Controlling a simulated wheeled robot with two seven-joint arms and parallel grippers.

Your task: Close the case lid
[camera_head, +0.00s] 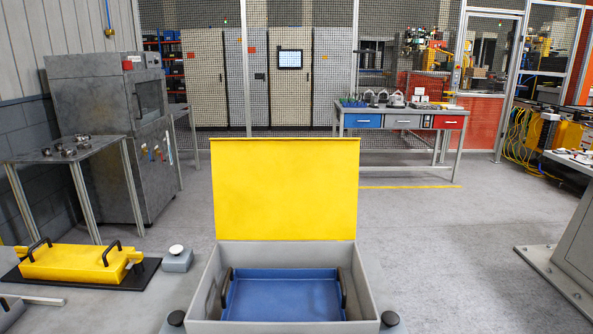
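The case (370,282) is a grey open box at the bottom centre of the head view. Its yellow lid (285,190) stands upright at the far edge of the case, so the case is open. Inside lies a blue tray (282,298) with a dark handle at its left and right sides. Neither of my grippers shows in this view.
A yellow block with black handles (75,262) lies on a black mat at the left, beside a small grey box with a white button (177,258). A dark knob (390,319) stands at the case's front right. Open floor lies right of the case.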

